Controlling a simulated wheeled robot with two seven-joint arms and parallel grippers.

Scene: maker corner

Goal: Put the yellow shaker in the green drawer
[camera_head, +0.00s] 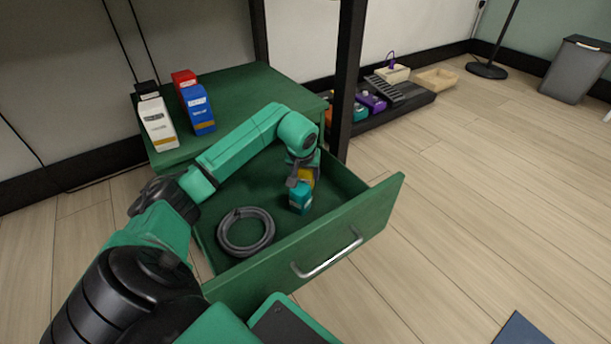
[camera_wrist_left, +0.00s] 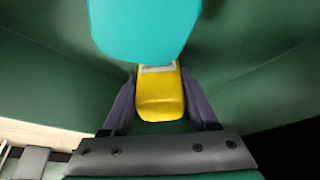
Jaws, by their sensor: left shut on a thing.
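The yellow shaker (camera_head: 307,178) is between the fingers of my left gripper (camera_head: 302,176), inside the open green drawer (camera_head: 345,226). In the left wrist view the yellow shaker (camera_wrist_left: 160,92) sits between the two dark fingers of my left gripper (camera_wrist_left: 158,105), which is shut on it. A teal container (camera_head: 300,198) stands right beside it in the drawer; it also shows large in the left wrist view (camera_wrist_left: 142,25), partly in front of the shaker. Whether the shaker touches the drawer floor is hidden. My right gripper is not in view.
A coiled grey hose (camera_head: 246,232) lies at the drawer's left. White (camera_head: 157,122) and blue (camera_head: 198,110) containers, with a red one (camera_head: 183,79), stand on the green cabinet top (camera_head: 250,88). A dark post (camera_head: 347,80) rises behind the drawer. Floor to the right is mostly clear.

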